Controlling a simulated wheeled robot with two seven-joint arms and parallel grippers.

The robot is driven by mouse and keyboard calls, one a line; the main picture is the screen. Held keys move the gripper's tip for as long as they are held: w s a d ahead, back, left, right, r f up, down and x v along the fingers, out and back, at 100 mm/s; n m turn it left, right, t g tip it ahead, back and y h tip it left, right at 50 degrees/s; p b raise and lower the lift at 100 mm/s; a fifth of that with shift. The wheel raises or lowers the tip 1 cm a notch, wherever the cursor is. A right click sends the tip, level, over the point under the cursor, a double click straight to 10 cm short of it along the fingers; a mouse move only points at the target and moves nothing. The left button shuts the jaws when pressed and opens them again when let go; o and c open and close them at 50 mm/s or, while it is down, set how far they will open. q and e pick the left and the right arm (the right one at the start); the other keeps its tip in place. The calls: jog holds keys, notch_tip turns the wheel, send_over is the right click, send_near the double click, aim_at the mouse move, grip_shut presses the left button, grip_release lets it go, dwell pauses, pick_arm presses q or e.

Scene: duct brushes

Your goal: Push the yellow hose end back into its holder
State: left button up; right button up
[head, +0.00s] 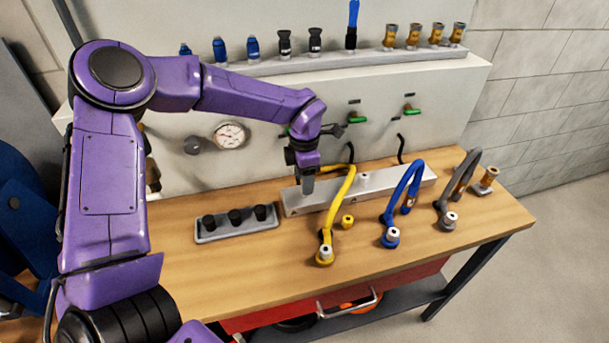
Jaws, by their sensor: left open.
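A yellow hose (340,203) arches over the workbench. At the front it meets a yellow fitting (325,255) with a white top, which stands on the wood. A short yellow piece (347,221) stands just right of the hose; I cannot tell whether it joins the hose. A long silver block (380,186) lies behind; I cannot tell which part is the yellow hose's holder. My left gripper (307,190) points down, open, just left of the yellow hose and over the silver block's left end. It holds nothing that I can see. My right gripper is not in view.
A blue hose (403,180) and a grey hose (455,180) stand to the right. A grey tray (236,226) with black plugs lies left. A pressure gauge (229,134) and green valves (409,109) are on the back panel. The bench's front left is clear.

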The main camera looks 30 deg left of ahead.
pick_arm(q)
jog(key=shift+w+a, duration=0.3)
jog(key=shift+w, duration=0.15)
jog(key=shift+w+a+p, duration=0.6)
jog(key=shift+a+p, duration=0.05)
jog(key=shift+a, duration=0.25)
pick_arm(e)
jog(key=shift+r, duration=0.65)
pick_arm(q)
jog(key=shift+w+r, duration=0.1)
jog(key=shift+r, duration=0.05)
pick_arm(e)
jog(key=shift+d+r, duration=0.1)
